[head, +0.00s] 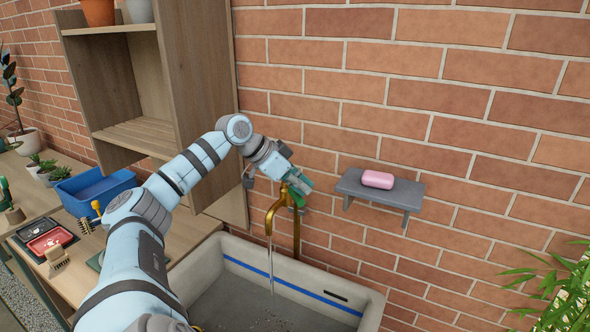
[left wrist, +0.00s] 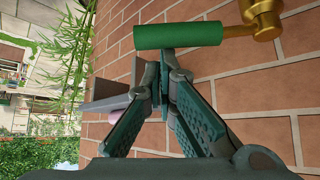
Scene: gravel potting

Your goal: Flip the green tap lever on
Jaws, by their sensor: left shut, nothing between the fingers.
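The brass tap (head: 270,219) stands against the brick wall over the sink, and a thin stream of water (head: 270,262) runs from its spout. Its green lever (left wrist: 178,36) lies crosswise in the left wrist view, joined to the brass body (left wrist: 262,18) at the upper right. My left gripper (left wrist: 165,62) is shut and empty, its fingertips just below the lever in that view; I cannot tell whether they touch it. In the head view my left gripper (head: 294,180) is at the top of the tap and partly hides the lever. My right gripper is not in view.
The pale stone sink (head: 372,312) is below the tap. A grey wall shelf (head: 408,194) with pink soap (head: 378,180) is to the right. A wooden shelf unit (head: 205,90) stands left, above a bench with a blue bin (head: 95,190) and small tools.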

